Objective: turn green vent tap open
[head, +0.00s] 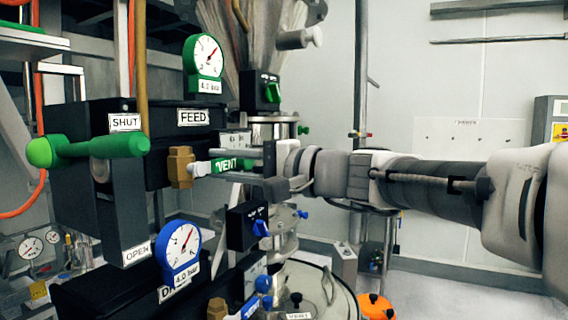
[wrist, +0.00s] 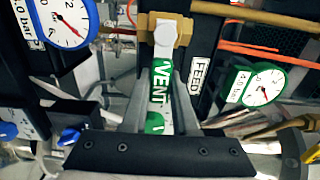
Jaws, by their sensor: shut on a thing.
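The green vent tap is a lever handle with a white VENT label (head: 228,164), fixed to a brass valve body (head: 180,167). In the head view the lever sticks out roughly level to the right of the brass body. It also shows in the wrist view (wrist: 159,85), running from its grey pivot end at the brass body (wrist: 166,28) toward the palm. My gripper (head: 238,165) comes from the right and is shut on the lever. In the wrist view its fingers (wrist: 164,92) lie on both sides of the label. The fingers partly hide the lever's edges.
A large green handle (head: 90,150) stands left, between SHUT and OPEN labels. The FEED box (head: 195,117) and green gauge (head: 204,58) are above; a blue gauge (head: 179,253) is below. A black box with a blue knob (head: 260,228) sits close under my gripper.

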